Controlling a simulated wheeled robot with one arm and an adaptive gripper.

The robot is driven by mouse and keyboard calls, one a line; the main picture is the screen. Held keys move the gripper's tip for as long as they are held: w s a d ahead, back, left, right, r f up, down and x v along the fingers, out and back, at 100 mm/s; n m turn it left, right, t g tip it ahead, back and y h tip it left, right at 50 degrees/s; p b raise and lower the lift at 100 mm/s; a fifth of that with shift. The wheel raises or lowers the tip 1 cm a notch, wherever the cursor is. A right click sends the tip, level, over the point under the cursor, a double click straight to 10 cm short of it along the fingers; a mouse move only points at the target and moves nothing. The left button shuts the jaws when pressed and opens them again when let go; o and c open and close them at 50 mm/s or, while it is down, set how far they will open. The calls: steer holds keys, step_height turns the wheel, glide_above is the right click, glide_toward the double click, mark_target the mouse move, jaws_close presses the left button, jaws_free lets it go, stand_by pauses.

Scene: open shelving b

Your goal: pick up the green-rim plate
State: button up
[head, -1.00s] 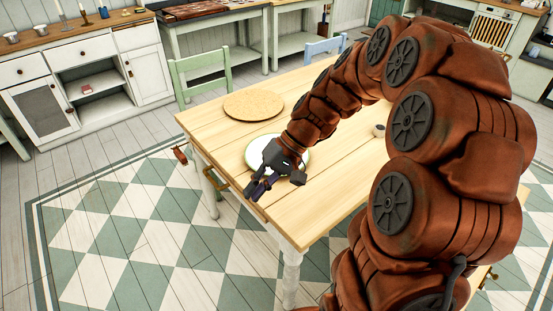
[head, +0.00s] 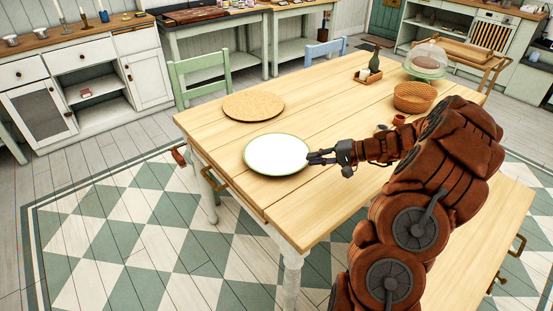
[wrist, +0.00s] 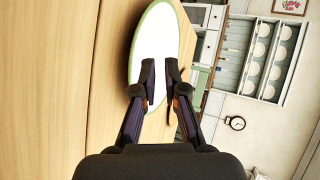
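The green-rim plate (head: 277,153) lies flat on the wooden table, a white disc with a thin green edge. My gripper (head: 313,157) is low at the plate's right edge, with its fingers pointing left toward it. Its tips look at or just over the rim; I cannot tell whether they touch. In the wrist view the plate (wrist: 158,38) shows ahead, partly covered by the two fingers (wrist: 161,75). The fingers stand apart with a gap between them, and the plate shows through it.
A round cork mat (head: 253,106) lies behind the plate. A wicker basket (head: 413,98), a small brown pot (head: 399,119), a tray with a green bottle (head: 374,58) and a domed cake stand (head: 427,70) are farther back right. The table's front is clear.

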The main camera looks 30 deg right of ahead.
steer(key=m+t+h, duration=0.1)
steer(key=t, duration=0.1)
glide_toward(309, 169)
steer(key=shift+w+a+r, duration=0.3)
steer(key=shift+w+r, duration=0.25)
steer(key=shift+w+a+r, duration=0.25)
steer(key=shift+w+r, duration=0.25)
steer(key=shift+w, duration=0.05)
steer(key=shift+x, duration=1.35)
steer(key=p+x, duration=0.1)
steer(key=x, duration=0.3)
steer(key=shift+s+a, duration=0.15)
steer(key=shift+a, duration=0.15)
steer(key=shift+w+a+f, duration=0.2)
steer(key=shift+w, duration=0.15)
steer(key=shift+c, duration=0.5)
jaws_close()
steer(key=shift+r, duration=0.15)
